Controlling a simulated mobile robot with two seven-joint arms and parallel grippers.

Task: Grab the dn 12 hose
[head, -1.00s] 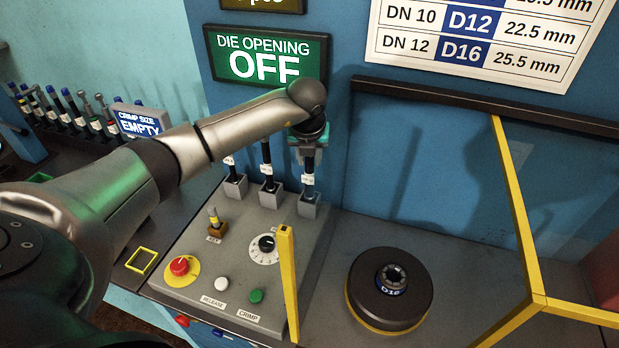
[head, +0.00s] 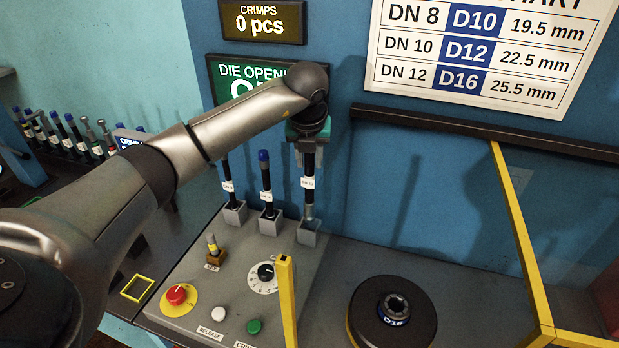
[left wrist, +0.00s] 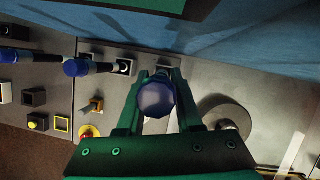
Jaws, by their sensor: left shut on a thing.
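The hose (head: 308,184) is a black tube with a white tag and a silver lower fitting. Its tag is too small to read surely, but seems to say DN 12. It stands upright above the rightmost grey holder (head: 310,233) on the control panel. The silver fitting shows at the holder's mouth; I cannot tell whether its end is clear of it. My left gripper (head: 308,148) is shut on the upper part of this hose. In the left wrist view its blue cap (left wrist: 157,98) sits between the fingers (left wrist: 160,80). My right gripper is not in view.
Two blue-capped hoses, the middle one (head: 266,185) and the left one (head: 228,188), stand in holders close by. A round black die (head: 392,318) is at the right. A yellow post (head: 287,300) and yellow guard frame (head: 520,235) stand in front and at right.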

